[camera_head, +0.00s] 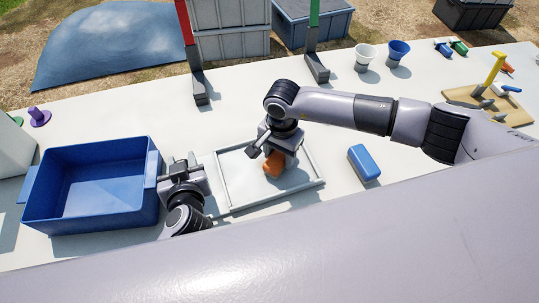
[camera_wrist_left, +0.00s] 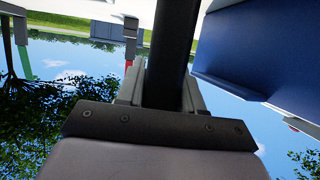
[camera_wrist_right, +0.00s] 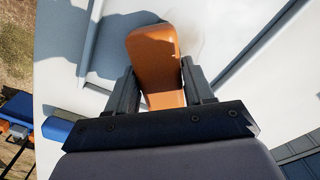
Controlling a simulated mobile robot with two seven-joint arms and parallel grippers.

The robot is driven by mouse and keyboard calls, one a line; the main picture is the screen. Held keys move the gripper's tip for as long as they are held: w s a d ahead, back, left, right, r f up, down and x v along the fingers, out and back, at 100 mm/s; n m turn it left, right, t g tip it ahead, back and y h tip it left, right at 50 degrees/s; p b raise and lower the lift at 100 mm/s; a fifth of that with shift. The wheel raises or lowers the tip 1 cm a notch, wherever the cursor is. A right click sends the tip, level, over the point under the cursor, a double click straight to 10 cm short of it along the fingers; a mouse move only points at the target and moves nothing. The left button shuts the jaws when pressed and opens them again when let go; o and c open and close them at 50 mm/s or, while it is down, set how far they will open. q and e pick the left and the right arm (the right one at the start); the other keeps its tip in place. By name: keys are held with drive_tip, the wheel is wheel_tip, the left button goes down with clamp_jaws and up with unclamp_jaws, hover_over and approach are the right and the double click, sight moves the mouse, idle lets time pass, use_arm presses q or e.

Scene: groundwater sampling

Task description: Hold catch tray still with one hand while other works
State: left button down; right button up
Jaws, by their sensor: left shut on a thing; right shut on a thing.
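The catch tray (camera_head: 223,188) is a shallow pale tray with a raised rim, flat on the white table. My left gripper (camera_head: 183,165) is at its left side, between it and a blue bin. In the left wrist view the left gripper is shut on a dark bar (camera_wrist_left: 172,50); I cannot tell whether the bar belongs to the tray. My right gripper (camera_head: 275,152) points down over the tray, shut on an orange block (camera_head: 273,165). The right wrist view shows the orange block (camera_wrist_right: 155,60) between the fingers, beside a faint brownish smear on the tray.
The deep blue bin (camera_head: 45,205) stands close left of my left gripper. A blue block (camera_head: 364,163) lies right of the tray. Red (camera_head: 185,22) and green (camera_head: 313,22) posts, a white cup (camera_head: 364,54) and a blue cup (camera_head: 398,50) stand behind. The table between is clear.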

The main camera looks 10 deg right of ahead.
drive_tip(key=shift+w+d, duration=0.1)
drive_tip(key=shift+d, duration=1.15)
drive_tip(key=shift+s+a, duration=0.2)
drive_tip(key=shift+a, duration=1.8)
drive_tip(key=shift+s+a, duration=0.15)
drive_tip(key=shift+a, duration=1.8)
drive_tip(key=shift+w+a, duration=0.1)
drive_tip(key=shift+w, duration=0.15)
drive_tip(key=shift+w+d, duration=0.2)
drive_tip(key=shift+d, duration=0.15)
drive_tip(key=shift+w+d+r, duration=0.1)
drive_tip(key=shift+w+d, duration=0.1)
drive_tip(key=shift+d, duration=1.6)
drive_tip(key=shift+w+d, duration=0.15)
drive_tip(key=shift+d, duration=1.65)
drive_tip(key=shift+s+a, duration=0.2)
drive_tip(key=shift+a, duration=1.8)
drive_tip(key=shift+s+a, duration=0.2)
drive_tip(key=shift+a, duration=1.75)
wheel_tip(320, 180, up, 8)
